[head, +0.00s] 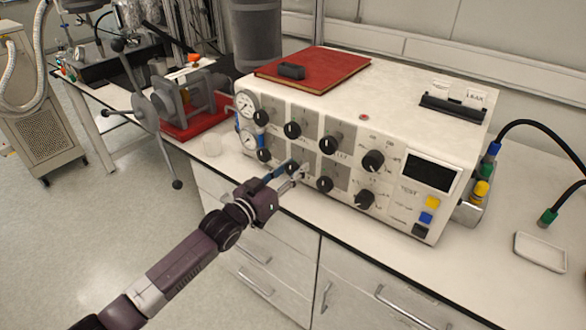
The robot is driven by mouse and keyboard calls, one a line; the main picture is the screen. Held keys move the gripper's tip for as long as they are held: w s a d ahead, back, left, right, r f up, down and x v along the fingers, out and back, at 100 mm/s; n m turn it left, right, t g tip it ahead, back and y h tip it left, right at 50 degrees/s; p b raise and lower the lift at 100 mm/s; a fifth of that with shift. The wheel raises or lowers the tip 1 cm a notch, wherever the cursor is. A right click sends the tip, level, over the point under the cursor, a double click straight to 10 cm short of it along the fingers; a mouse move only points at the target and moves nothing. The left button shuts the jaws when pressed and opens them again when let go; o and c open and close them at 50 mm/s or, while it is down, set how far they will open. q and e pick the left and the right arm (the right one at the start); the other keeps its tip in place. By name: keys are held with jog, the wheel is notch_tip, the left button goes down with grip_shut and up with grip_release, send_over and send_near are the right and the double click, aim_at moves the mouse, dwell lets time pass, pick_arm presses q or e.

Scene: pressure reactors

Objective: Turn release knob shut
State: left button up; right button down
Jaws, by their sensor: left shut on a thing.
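A white control box (395,110) stands on the bench with two rows of black knobs on its front panel. My left gripper (292,172) reaches the lower row from the front left. It is shut on a black knob (291,165), second from the left in that row, which the fingers partly hide. The labels by the knobs are too small to read, so I cannot tell the release knob by its label. The knob's pointer angle is also unclear. My right gripper is not in view.
Neighbouring lower knobs (325,184) sit close to my left gripper. A red book (325,68) lies on the box. Gauges (245,105) are at its left end, with a display (430,173) and coloured buttons at the right. A dish (540,250) lies on the bench at right.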

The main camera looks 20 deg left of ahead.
pick_arm(q)
jog(key=o, duration=1.2)
jog(key=shift+s, duration=0.1)
jog(key=v, duration=1.2)
jog(key=shift+f, duration=0.1)
